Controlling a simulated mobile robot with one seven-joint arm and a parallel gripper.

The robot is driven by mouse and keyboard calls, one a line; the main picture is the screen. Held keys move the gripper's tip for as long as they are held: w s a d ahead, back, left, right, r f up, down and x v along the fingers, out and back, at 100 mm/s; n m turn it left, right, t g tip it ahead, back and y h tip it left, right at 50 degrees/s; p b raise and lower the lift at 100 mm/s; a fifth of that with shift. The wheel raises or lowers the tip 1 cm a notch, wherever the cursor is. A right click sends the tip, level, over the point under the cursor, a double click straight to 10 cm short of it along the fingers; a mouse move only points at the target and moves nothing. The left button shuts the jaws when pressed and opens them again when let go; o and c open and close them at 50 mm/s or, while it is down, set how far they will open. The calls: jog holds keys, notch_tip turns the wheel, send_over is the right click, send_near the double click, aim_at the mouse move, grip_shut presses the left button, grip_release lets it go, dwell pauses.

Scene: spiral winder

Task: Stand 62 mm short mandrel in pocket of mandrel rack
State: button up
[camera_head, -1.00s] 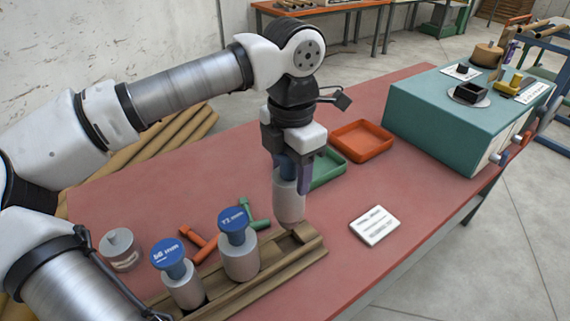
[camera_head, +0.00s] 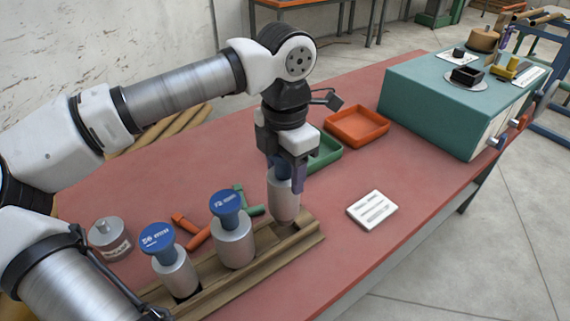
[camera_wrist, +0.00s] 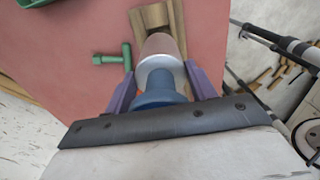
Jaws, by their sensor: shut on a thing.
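My gripper (camera_head: 284,178) is shut on the blue neck of the short mandrel (camera_head: 284,200), a grey cylinder held upright. In the wrist view the mandrel (camera_wrist: 160,48) sits between the purple fingers (camera_wrist: 160,85), with its blue cap nearest the camera. The wooden mandrel rack (camera_head: 300,240) lies below, and the mandrel's lower end is over the rack's far right pocket. I cannot tell whether it touches the rack. Two other blue-topped mandrels stand in the rack: one marked 56 mm (camera_head: 175,270) and one (camera_head: 233,240) in the middle pocket.
A red tool (camera_head: 190,230) and a green tool (camera_head: 245,203) lie behind the rack. A grey weight-like can (camera_head: 110,240) stands at left. A white card (camera_head: 372,210) lies at right. Green (camera_head: 325,152) and orange (camera_head: 357,126) trays and a teal machine (camera_head: 440,100) stand farther back.

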jog(key=shift+f+b, duration=1.75)
jog(key=shift+f, duration=0.7)
jog(key=o, duration=1.7)
notch_tip(320, 180, up, 14)
jog(key=shift+f, duration=0.1)
jog(key=shift+s+d, duration=0.1)
